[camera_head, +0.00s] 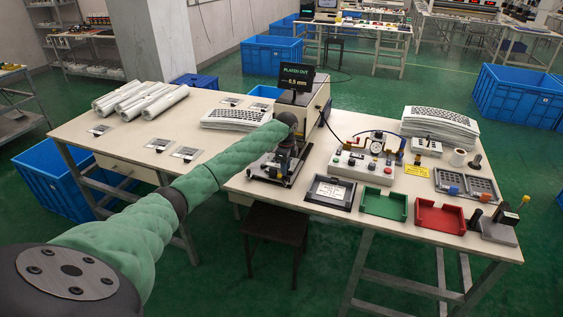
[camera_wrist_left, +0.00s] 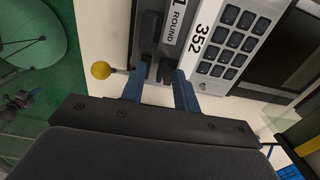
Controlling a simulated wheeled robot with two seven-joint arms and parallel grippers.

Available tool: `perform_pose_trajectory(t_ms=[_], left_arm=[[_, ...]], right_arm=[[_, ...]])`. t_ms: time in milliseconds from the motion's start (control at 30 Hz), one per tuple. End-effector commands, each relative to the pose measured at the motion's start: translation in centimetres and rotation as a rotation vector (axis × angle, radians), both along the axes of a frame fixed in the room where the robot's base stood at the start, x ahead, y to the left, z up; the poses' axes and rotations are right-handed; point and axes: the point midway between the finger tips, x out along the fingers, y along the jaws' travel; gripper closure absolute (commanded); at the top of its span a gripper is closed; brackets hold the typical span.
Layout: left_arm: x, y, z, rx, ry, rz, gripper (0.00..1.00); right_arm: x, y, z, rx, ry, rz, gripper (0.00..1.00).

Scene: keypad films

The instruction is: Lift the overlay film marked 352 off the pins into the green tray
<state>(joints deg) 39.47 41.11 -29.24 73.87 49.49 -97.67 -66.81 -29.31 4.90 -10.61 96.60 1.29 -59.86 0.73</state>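The overlay film marked 352 (camera_wrist_left: 226,42) shows at the top of the left wrist view as a pale panel with rows of dark keys. A grey part labelled ROUND (camera_wrist_left: 174,22) lies beside it. My left gripper (camera_wrist_left: 160,82) has its blue fingers apart, near the film's edge; I cannot tell whether they touch anything. In the head view my left gripper (camera_head: 286,150) is down at the fixture (camera_head: 272,172) of the bench machine and hides much of it. The green tray (camera_head: 384,213) stands empty at the table's front, right of the fixture. My right gripper is out of view.
A red tray (camera_head: 439,226) stands right of the green tray, and a dark framed plate (camera_head: 330,193) left of it. A control box (camera_head: 362,168) with buttons stands behind. The screen (camera_head: 295,78) reads PLACED OUT, 0.5 mm. A yellow knob (camera_wrist_left: 101,70) is left of my fingers.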

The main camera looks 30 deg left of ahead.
Motion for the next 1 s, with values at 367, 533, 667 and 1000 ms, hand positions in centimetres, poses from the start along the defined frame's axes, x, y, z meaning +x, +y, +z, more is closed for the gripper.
perform_pose_trajectory(t_ms=[367,533,667,1000], left_arm=[[0.0,0.0,-0.43,0.001,0.0,0.0,0.77],[0.0,0.01,-0.41,0.0,-0.001,0.0,1.0],[0.0,0.01,-0.4,0.0,-0.001,0.0,1.0],[0.03,0.04,-0.13,0.0,-0.001,0.0,1.0]], right_arm=[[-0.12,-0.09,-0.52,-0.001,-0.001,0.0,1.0],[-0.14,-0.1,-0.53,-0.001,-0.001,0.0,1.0],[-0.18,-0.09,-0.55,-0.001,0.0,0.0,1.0],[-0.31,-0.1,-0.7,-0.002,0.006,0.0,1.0]])
